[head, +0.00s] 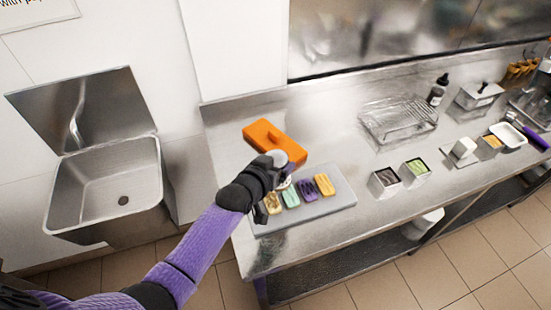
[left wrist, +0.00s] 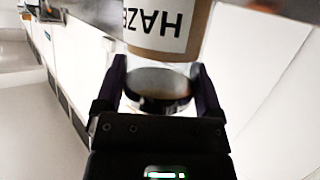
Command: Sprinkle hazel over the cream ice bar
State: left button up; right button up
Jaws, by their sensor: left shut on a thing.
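My left gripper (head: 277,170) is shut on the hazel jar (head: 277,157), above the left part of the grey tray (head: 335,201). In the left wrist view, the jar (left wrist: 165,42) shows a white label reading "HAZE", upside down, between the fingers (left wrist: 160,85). Below the gripper in the head view, a row of ice bars lies on the tray. The leftmost is a pale yellow-beige bar (head: 272,204), seemingly with darker marks. Beside it are a mint bar (head: 291,197), a purple bar (head: 308,190) and a yellow-orange bar (head: 325,184). My right gripper is not seen.
An orange mould (head: 262,133) lies behind the tray. Two small square tubs, one dark (head: 384,182) and one green (head: 416,171), stand to the right. A wire rack (head: 398,120) and a dark bottle (head: 438,90) are further back. A sink (head: 108,190) is at left.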

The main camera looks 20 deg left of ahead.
pick_arm(q)
jog(key=shift+r+m+p, duration=0.3)
jog(key=shift+m+p, duration=0.1)
jog(key=shift+p, duration=0.05)
jog(key=shift+y, duration=0.3)
jog(key=s+d+p, duration=0.3)
jog(key=s+p, duration=0.5)
jog(key=s, duration=0.6)
jog(key=shift+s+d, duration=0.3)
jog(key=shift+d, duration=0.1)
